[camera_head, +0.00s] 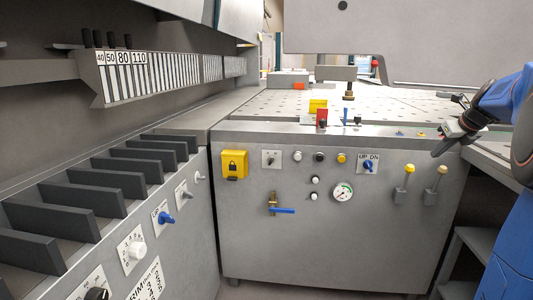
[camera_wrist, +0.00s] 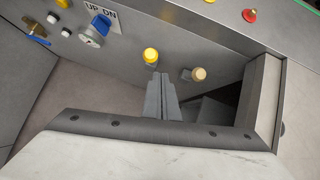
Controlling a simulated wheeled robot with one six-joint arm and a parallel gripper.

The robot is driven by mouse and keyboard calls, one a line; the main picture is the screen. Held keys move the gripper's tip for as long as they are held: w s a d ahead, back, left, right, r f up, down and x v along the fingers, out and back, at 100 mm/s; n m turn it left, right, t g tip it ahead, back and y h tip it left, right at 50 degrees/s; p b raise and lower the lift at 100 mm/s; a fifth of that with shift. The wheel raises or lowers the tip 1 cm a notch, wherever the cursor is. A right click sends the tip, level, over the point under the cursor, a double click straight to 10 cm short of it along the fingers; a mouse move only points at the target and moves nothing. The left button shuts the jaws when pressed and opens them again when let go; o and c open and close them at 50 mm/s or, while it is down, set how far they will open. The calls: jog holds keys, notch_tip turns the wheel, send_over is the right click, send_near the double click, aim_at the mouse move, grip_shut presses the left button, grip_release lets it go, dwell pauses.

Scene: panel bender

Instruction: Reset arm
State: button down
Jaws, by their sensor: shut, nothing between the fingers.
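My gripper (camera_head: 438,148) is at the right of the head view, on the end of my blue arm, in front of the panel bender's grey front panel (camera_head: 255,215). Its fingers are together and hold nothing. In the wrist view my gripper (camera_wrist: 161,80) points toward the panel, its fingertips showing just below a yellow-topped lever (camera_wrist: 151,56). A second, paler-topped lever (camera_wrist: 198,74) is to the right of the fingers. I cannot tell whether the fingers touch the panel or levers.
The panel carries a yellow lock box (camera_head: 234,164), a blue valve handle (camera_head: 283,211), a gauge (camera_head: 342,192) and a blue UP DN knob (camera_head: 367,164). A perforated table (camera_head: 280,105) lies behind. Grey steps (camera_head: 470,250) stand at lower right. Black slotted dividers (camera_head: 80,208) line the left.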

jog(key=s+a+f+n+g, duration=0.1)
jog(key=s+a+f+n, duration=0.1)
jog(key=s+a+n, duration=0.55)
jog(key=s+a+f+n, duration=0.2)
jog(key=s+a+n, duration=0.25)
jog(key=a, duration=0.65)
jog(key=s+a+f+n+g, duration=0.1)
jog(key=s+a+f+n, duration=0.1)
jog(key=s+a+n, duration=0.55)
jog(key=s+a+f+n, duration=0.5)
jog(key=s+f+n, duration=0.1)
jog(key=s+n, duration=0.2)
jog(key=s+a+f+n, duration=0.6)
jog(key=s+f+n, duration=0.1)
jog(key=s+n, duration=0.1)
jog(key=shift+s+g, duration=0.4)
jog(key=shift+s, duration=0.4)
